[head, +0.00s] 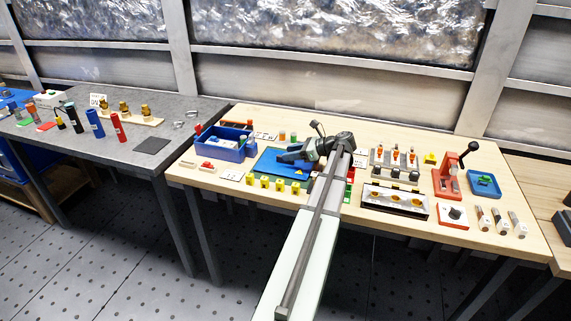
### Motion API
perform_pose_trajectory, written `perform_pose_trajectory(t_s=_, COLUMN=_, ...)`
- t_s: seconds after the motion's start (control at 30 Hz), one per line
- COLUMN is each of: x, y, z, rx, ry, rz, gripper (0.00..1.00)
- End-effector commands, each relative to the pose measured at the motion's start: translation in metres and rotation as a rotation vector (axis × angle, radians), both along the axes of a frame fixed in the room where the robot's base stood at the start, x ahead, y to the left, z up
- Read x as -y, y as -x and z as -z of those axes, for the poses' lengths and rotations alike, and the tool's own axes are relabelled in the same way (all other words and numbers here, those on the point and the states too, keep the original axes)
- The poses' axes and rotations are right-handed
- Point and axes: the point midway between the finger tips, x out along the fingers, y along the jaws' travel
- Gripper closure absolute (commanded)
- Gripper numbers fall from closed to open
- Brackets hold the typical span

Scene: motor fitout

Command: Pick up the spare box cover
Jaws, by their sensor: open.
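I cannot pick out the spare box cover for certain; it may be too small to tell or hidden by my arm. My gripper (284,157) is open, low over the blue mat (268,166) on the wooden table (380,133). My arm crosses the table's middle and hides part of what lies there. I cannot tell whether the fingers touch anything.
A blue bin (222,147) stands left of the mat, with yellow pieces (265,183) along the front. Right of my arm are a black-framed box (395,202), a red lever press (447,181) and a blue tray (484,184). A grey table (190,106) adjoins on the left.

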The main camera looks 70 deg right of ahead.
Motion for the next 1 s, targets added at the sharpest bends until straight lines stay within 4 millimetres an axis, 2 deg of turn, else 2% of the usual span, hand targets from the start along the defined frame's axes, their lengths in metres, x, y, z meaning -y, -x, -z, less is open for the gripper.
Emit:
perform_pose_trajectory(t_s=0.33, x=0.000, y=-0.037, z=0.019, rx=0.000, ry=0.000, rz=-0.001, gripper=0.53)
perform_pose_trajectory(t_s=0.63, x=0.000, y=-0.041, z=0.021, rx=0.000, ry=0.000, rz=0.000, gripper=0.54)
perform_pose_trajectory(t_s=1.0, x=0.000, y=-0.041, z=0.021, rx=0.000, ry=0.000, rz=0.000, gripper=0.90)
